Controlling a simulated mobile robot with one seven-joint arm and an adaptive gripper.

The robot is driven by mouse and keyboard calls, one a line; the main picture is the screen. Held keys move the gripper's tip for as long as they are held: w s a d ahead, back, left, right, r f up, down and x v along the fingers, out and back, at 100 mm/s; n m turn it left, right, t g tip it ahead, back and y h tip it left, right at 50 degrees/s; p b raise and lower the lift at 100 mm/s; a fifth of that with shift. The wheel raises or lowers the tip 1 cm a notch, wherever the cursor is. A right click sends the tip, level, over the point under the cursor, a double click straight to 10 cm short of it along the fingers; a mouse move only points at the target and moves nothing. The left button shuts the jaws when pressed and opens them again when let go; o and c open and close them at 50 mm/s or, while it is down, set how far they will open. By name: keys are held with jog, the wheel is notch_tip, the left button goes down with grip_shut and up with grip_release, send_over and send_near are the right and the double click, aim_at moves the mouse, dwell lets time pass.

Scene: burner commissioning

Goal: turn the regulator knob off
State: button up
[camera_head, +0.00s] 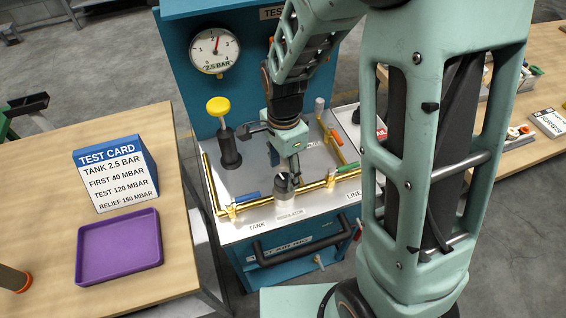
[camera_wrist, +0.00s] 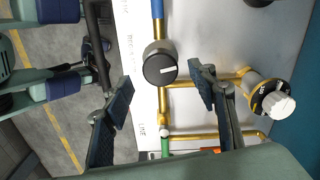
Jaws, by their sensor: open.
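The regulator knob (camera_wrist: 158,60) is a round black knob with a short white pointer mark on its face. In the wrist view the mark lies nearly level across the picture. In the head view the dark knob (camera_head: 282,186) stands on the brass pipe behind the REGULATOR label, partly hidden by my gripper. My gripper (camera_wrist: 163,88) is open, with one finger to each side of the knob in the wrist view. Nothing is between the pads, and I cannot tell how far the fingertips are above the knob. In the head view my gripper (camera_head: 290,165) hangs over the bench.
Brass pipes (camera_head: 220,209) run around the knob, with a blue lever (camera_head: 246,197) and a green lever (camera_head: 349,168). A yellow-topped pump (camera_head: 225,130) stands left. A grey-capped fitting (camera_wrist: 278,103) is close right in the wrist view. The gauge (camera_head: 214,50) is behind.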

aim_at(283, 179)
jog(key=shift+f, duration=2.2)
jog(key=c, duration=1.2)
